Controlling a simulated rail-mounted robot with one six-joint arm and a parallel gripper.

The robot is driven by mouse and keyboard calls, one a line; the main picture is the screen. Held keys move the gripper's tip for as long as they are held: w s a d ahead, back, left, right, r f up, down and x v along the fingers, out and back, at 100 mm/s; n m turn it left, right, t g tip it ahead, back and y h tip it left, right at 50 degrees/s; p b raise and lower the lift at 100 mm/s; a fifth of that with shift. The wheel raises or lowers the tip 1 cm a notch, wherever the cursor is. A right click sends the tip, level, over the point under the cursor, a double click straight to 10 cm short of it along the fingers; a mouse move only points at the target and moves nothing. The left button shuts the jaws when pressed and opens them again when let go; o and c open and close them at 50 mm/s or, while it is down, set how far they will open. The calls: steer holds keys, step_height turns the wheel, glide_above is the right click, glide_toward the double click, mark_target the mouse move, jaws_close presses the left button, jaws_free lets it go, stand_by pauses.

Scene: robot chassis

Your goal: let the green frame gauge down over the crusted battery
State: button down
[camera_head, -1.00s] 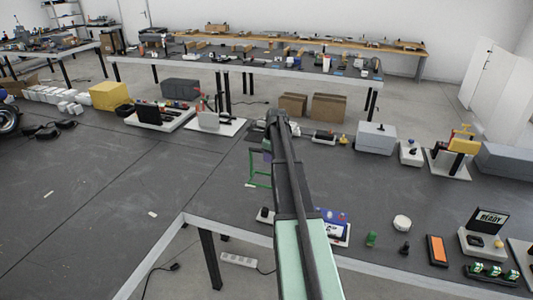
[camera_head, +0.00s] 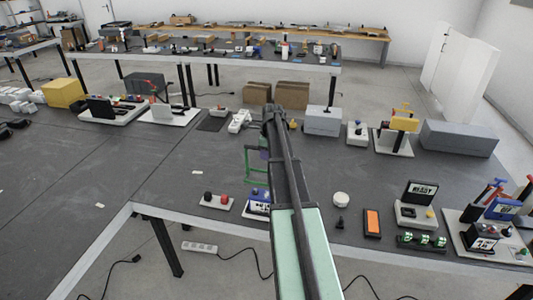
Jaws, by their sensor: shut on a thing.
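The green frame gauge (camera_head: 248,168) shows as a thin open frame just left of my arm in the head view. My gripper (camera_head: 264,150) is mostly hidden behind my arm and is shut on the gauge, with its right part covered. Whether the gauge touches the bench is hard to tell. A blue box with a pale label (camera_head: 257,209), partly behind my arm, lies nearer the front edge. Battery-like boxes (camera_head: 485,240) with coloured tops stand at the far right. I cannot tell which thing is the crusted battery; no crust is visible at this size.
The bench (camera_head: 165,175) is largely clear left of the gauge.

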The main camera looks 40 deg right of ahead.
steer(key=shift+f+b, duration=2.7)
steer(key=shift+f, duration=0.15)
steer(key=shift+f+b, duration=5.5)
steer(key=c, duration=1)
jaws_free()
steer(key=r+p, duration=0.3)
steer(key=s+r+p, duration=0.1)
steer(key=r+p, duration=0.3)
steer(key=d+r+p, duration=0.1)
steer(key=r+p, duration=0.2)
steer(key=shift+s+r+p, duration=0.15)
steer(key=shift+r+p, duration=0.2)
